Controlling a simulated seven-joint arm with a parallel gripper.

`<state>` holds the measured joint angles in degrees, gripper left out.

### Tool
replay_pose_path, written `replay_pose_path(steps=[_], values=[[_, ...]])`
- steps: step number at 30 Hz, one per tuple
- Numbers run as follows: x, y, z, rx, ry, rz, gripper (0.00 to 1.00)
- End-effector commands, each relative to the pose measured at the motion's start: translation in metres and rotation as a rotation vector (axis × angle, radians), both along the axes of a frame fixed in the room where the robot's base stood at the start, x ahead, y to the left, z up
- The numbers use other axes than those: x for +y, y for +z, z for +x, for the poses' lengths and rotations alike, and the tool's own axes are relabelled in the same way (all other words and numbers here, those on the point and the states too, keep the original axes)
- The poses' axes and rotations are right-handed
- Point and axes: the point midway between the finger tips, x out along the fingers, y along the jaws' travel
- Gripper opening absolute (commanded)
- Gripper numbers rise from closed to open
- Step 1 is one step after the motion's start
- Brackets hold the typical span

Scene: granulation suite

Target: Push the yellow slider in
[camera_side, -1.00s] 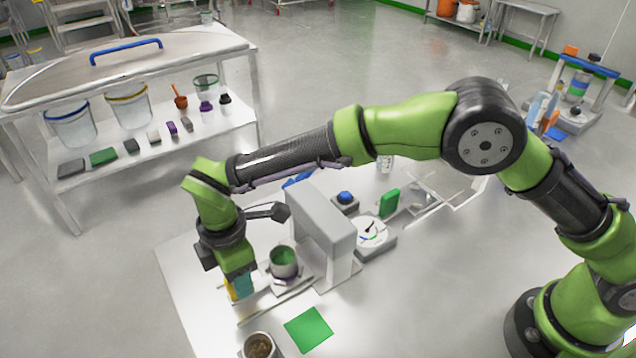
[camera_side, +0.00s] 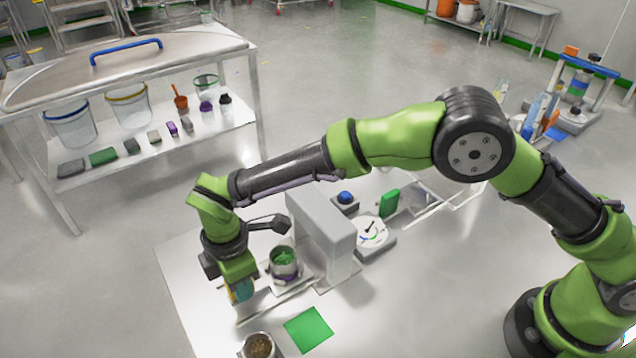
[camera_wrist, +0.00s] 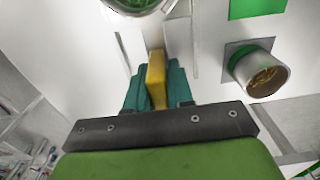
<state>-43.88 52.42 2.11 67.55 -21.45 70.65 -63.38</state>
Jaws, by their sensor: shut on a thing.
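The yellow slider (camera_wrist: 156,80) is a narrow upright block between the two teal fingers of my gripper (camera_wrist: 155,88) in the wrist view. My gripper is shut on it, with a finger on each side. In the side view my gripper (camera_side: 240,291) points down at the left part of the white worktop, left of the grey dispensing stand (camera_side: 325,230). Only a thin yellow edge of the slider shows there; the rest is hidden by the fingers.
A beaker of brown granules (camera_side: 258,347) and a green square (camera_side: 308,329) lie nearer the front.

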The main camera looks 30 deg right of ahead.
Motion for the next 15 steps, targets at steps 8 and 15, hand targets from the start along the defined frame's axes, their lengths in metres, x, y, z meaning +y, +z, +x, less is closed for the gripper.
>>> replay_pose_path(steps=[8,15], values=[[-0.018,0.002,0.002,0.000,-0.004,0.000,0.00],[-0.066,0.002,0.002,-0.001,-0.006,0.001,0.00]])
